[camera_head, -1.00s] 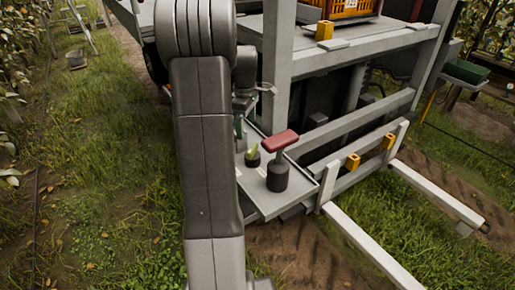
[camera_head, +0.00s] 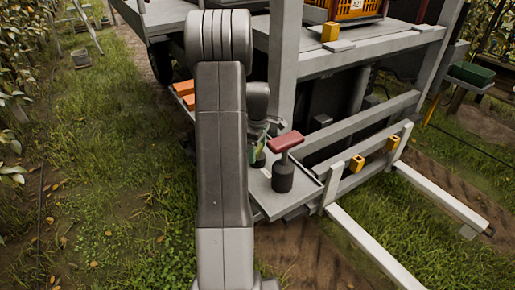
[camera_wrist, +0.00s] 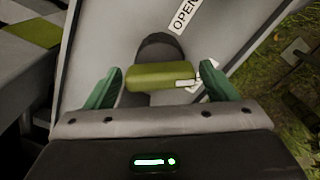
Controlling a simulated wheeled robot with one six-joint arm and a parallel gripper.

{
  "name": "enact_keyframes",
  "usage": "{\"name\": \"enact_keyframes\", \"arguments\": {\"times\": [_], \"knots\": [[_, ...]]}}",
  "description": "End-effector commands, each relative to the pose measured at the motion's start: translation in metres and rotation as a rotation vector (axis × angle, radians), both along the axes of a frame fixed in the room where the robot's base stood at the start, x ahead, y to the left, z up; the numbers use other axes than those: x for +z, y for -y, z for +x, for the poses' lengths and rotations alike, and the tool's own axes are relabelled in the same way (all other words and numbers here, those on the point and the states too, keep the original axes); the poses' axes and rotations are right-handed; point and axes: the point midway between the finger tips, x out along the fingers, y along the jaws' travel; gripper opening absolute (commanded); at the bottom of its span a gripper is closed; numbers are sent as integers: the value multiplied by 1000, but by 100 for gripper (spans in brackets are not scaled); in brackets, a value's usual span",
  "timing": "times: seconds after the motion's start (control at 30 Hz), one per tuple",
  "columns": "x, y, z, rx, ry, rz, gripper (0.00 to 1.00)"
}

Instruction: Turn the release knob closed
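The release knob (camera_wrist: 160,77) is a yellow-green bar with a white mark near its right end, on a dark round base on a grey plate. It lies nearly level across the wrist view. An "OPEN" label (camera_wrist: 184,14) is above it; a second label behind the right finger is partly hidden. My gripper (camera_wrist: 162,70) has its green fingers spread either side of the bar's ends, with small gaps visible. In the head view my gripper (camera_head: 262,150) is low beside the red-topped knob (camera_head: 286,142) and mostly hides the green one.
The red-topped knob stands on a dark post on the grey tray (camera_head: 270,206), close to the right of my gripper. A white frame post (camera_head: 285,70) rises just behind. An orange crate (camera_head: 355,9) sits on the deck above.

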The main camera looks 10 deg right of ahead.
Motion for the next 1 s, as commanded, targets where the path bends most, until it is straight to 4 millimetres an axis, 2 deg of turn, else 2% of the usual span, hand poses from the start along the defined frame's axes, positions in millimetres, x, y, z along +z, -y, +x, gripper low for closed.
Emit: {"name": "enact_keyframes", "arguments": {"times": [0.03,0.17,0.57,1.0], "knots": [[0,0,0,0,0,0,68],[0,0,0,0,0,0,43],[0,0,0,-78,0,0,43],[0,0,0,-394,1,-1,43]]}}
